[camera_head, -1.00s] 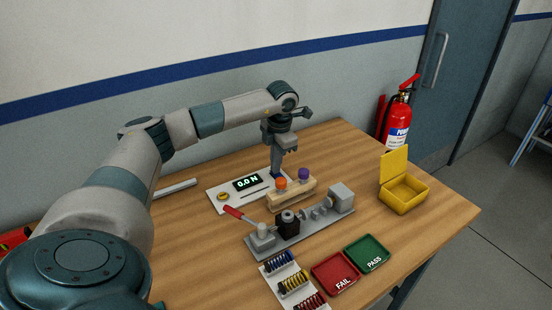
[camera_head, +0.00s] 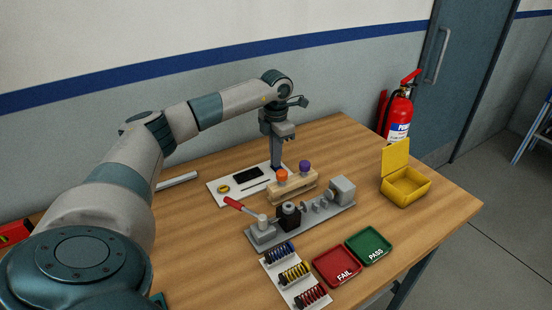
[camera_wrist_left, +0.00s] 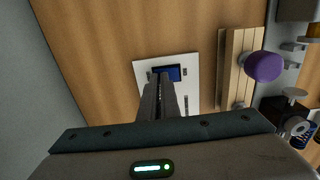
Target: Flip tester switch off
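The tester is a white panel (camera_head: 216,201) on the table, with a dark, blank display (camera_head: 248,173), a yellow round knob (camera_head: 223,189) and a thin slot. My left gripper (camera_head: 277,166) points down at the panel's far right end, with its fingers together. In the left wrist view, the panel (camera_wrist_left: 192,100) lies under the left gripper (camera_wrist_left: 159,76), whose shut fingertips are beside a blue switch-like part (camera_wrist_left: 172,72). The fingers partly cover this part, so its position and any contact are hard to tell. My right gripper is not in view.
A wooden block (camera_head: 296,193) with orange and purple knobs stands close to the gripper.

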